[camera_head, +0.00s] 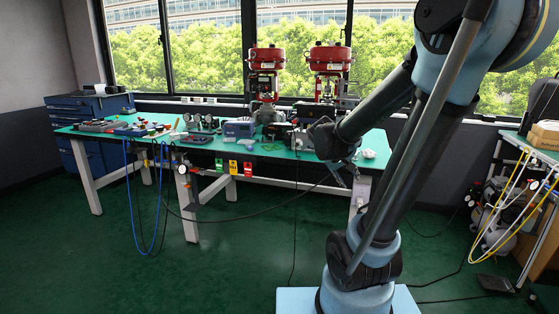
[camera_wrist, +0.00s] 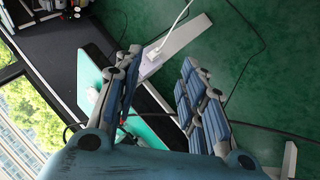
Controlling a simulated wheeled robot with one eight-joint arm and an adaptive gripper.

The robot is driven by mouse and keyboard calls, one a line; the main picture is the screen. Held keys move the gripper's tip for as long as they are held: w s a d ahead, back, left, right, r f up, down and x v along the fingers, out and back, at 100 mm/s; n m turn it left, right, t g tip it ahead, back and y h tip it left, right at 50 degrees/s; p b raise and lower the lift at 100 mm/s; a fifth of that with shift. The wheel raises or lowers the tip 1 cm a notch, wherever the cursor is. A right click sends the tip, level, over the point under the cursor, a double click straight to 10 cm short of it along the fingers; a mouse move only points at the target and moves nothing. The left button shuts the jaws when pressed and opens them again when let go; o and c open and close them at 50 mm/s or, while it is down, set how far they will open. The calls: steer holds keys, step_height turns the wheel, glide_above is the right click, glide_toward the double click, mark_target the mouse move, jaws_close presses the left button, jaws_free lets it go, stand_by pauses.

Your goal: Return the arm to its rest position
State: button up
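My arm rises from its base at the right of the head view, bends at the top and reaches back down toward the green-topped workbench (camera_head: 270,150). My gripper (camera_head: 347,174) is at the bench's front right edge, pointing downward. In the wrist view my gripper (camera_wrist: 161,58) shows two blue-padded fingers spread well apart with nothing held between them. Behind them are a corner of the green bench top (camera_wrist: 150,128), a white bench leg (camera_wrist: 180,42) and the floor. Whether the gripper touches the bench edge cannot be told.
Two red valve actuators (camera_head: 267,58) (camera_head: 330,57) stand at the bench's back. Tools and boxes crowd its left half. A blue cabinet (camera_head: 75,112) stands left, and a rack with yellow hoses (camera_head: 535,165) right. Cables hang and lie on the floor. The green floor (camera_head: 170,270) in front is mostly open.

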steer(key=s+a+f+g+y, duration=0.1)
steer(key=s+a+f+y, duration=0.1)
steer(key=s, duration=0.5)
steer(key=s+a+f+m+g+y, duration=0.1)
steer(key=s+f+y, duration=0.1)
steer(key=s, duration=0.5)
steer(key=s+a+f+y, duration=0.2)
steer(key=s+f, duration=0.1)
steer(key=s, duration=0.4)
steer(key=shift+a+f+m+g, duration=0.35)
steer(key=shift+f+m+g, duration=0.05)
steer(key=shift+s, duration=0.1)
steer(key=shift+w+f, duration=0.2)
steer(key=shift+w, duration=0.25)
steer(key=shift+c, duration=0.9)
